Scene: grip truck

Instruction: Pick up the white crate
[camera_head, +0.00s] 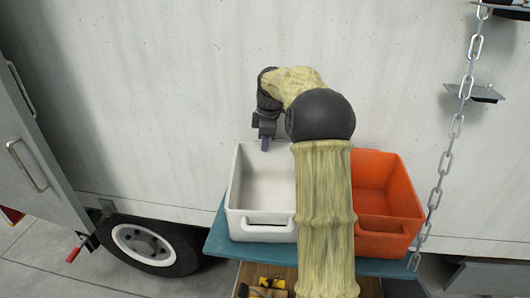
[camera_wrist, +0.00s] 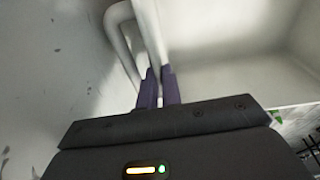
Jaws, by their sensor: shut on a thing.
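The white crate (camera_head: 264,217) is an open box on the left part of a teal shelf at the truck's side. My gripper (camera_head: 265,144) is at the crate's back rim, with its fingers pointing down. In the wrist view, the two purple fingers of my gripper (camera_wrist: 159,87) are shut on the white crate's rim (camera_wrist: 151,40), beside a looped handle (camera_wrist: 122,32). The crate's inside looks empty where it shows. My arm hides the crate's right side in the head view.
An orange crate (camera_head: 400,190) stands to the right on the teal shelf (camera_head: 222,240). A chain (camera_head: 456,125) hangs at the shelf's right. The pale truck wall (camera_head: 180,110) rises close behind. A wheel (camera_head: 148,243) is at lower left, and yellow items (camera_head: 265,292) lie below the shelf.

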